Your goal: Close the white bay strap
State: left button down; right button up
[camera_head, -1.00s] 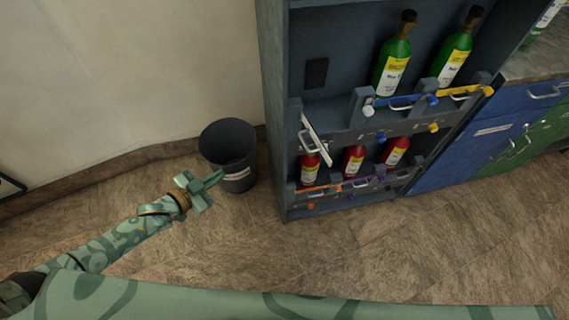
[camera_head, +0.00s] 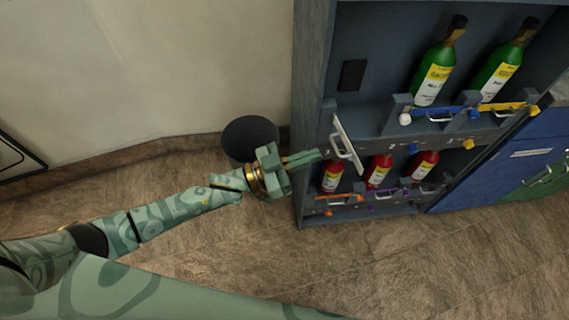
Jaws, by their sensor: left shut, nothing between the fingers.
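The white bay strap (camera_head: 349,143) is a white bar with a handle on the upper shelf's left bay. It slants outward from the shelf front, not lying across it like the blue strap (camera_head: 441,113) and the yellow strap (camera_head: 502,106). My left gripper (camera_head: 318,156) is shut and empty. Its fingertips are just left of the white strap and its handle in the picture; I cannot tell whether they touch. The bay behind the white strap holds no bottle. My right gripper is out of view.
Green bottles (camera_head: 436,70) stand in the other upper bays. Red bottles (camera_head: 378,172) stand on the lower shelf behind orange and purple straps. A dark bin (camera_head: 249,137) stands left of the rack, partly behind my left gripper. Blue cabinets (camera_head: 500,170) are at the right.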

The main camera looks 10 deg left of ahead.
pick_arm(q)
jog(key=x, duration=0.3)
jog(key=shift+d, duration=0.1)
dwell(0.4)
